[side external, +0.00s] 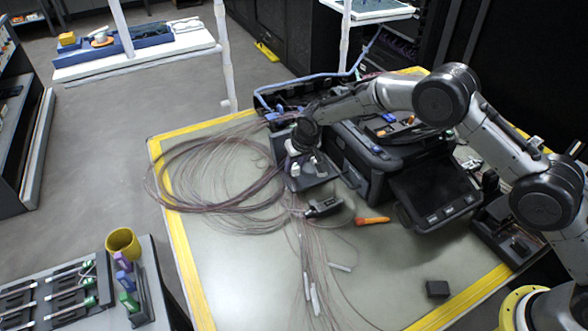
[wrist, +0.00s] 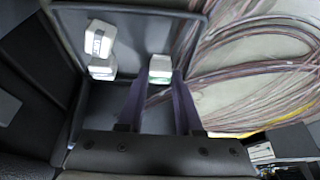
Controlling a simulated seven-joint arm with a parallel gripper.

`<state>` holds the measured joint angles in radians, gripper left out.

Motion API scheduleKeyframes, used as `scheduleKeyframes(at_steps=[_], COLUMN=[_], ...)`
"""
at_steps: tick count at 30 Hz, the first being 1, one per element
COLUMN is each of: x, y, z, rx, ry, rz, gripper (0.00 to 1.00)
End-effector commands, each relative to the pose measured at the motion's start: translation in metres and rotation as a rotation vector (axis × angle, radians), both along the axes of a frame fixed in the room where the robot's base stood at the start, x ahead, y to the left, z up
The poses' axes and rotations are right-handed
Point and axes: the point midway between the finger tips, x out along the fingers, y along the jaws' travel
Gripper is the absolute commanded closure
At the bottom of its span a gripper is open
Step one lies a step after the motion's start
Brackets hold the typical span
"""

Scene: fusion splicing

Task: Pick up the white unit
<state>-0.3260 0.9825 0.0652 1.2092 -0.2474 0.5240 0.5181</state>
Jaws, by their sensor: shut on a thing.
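A white unit (wrist: 160,64) with a greenish lower edge sits between the two fingers of my gripper (wrist: 161,82) in the wrist view. The fingers are shut on it. It is at or over a grey open tray (wrist: 122,62); I cannot tell whether it touches the tray floor. Two other white units, one upper (wrist: 100,38) and one lower (wrist: 103,68), are left of my fingers. In the side view my gripper (side external: 306,158) points down at the small grey tray (side external: 318,181), and my wrist hides part of it.
Coiled brown fibre cables (side external: 215,165) lie left of the tray. A large black case (side external: 368,165) stands close on the right. An orange-handled tool (side external: 372,221) and a black device (side external: 323,207) lie in front.

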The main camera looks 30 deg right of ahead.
Motion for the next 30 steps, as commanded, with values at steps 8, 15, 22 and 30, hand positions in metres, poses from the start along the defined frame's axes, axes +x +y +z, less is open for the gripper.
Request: scheduleKeyframes(at_steps=[8, 15, 22, 30], x=[0.000, 0.001, -0.008, -0.051], y=[0.000, 0.000, -0.002, -0.015], z=[0.000, 0.012, 0.043, 0.097], rx=[0.000, 0.001, 0.000, 0.001], ry=[-0.001, -0.002, -0.001, -0.004], rz=[0.000, -0.001, 0.000, -0.001], gripper=[1.00, 1.00, 1.00, 1.00])
